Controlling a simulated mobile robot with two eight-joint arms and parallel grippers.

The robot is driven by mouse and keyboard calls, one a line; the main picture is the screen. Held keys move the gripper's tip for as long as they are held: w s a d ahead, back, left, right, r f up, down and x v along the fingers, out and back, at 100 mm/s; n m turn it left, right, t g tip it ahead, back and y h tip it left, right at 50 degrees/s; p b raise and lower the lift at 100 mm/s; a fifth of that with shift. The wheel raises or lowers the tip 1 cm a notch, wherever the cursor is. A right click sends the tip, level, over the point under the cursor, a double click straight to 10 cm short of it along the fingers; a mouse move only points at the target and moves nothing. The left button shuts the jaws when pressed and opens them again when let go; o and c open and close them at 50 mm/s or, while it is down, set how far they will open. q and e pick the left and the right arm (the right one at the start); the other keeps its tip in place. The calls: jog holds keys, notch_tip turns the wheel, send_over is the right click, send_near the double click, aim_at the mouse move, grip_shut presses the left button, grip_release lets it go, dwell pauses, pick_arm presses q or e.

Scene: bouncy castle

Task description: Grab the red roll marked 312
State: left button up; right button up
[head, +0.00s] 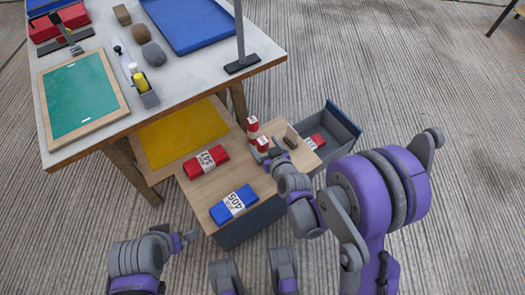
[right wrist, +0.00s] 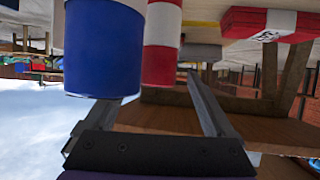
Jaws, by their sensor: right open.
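A red roll (head: 206,161) with a white number label lies on the low wooden top. Its number looks like 541, but the print is small. Another red roll (head: 316,142) with a white label lies in the open grey drawer; its number is not readable. My right gripper (head: 272,156) is open over the low top, close beside a red-and-white cylinder (head: 263,143). In the right wrist view a blue cylinder (right wrist: 105,45) and a red-and-white cylinder (right wrist: 162,42) stand before the open fingers. My left gripper (head: 184,240) is at the lower left; its jaws are unclear.
A blue roll (head: 234,203) marked about 405 lies at the low top's front. A second red-and-white cylinder (head: 252,124) stands farther back. The drawer (head: 343,125) juts out to the right. A higher table (head: 185,90) with a blue tray (head: 190,22) stands behind. Floor at right is clear.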

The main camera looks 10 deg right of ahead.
jog(key=x, duration=0.3)
jog(key=b+x, duration=0.1)
jog(key=x, duration=0.1)
jog(key=shift+w+r, duration=0.2)
jog(key=shift+r, duration=0.05)
jog(key=shift+d, duration=0.1)
grip_shut()
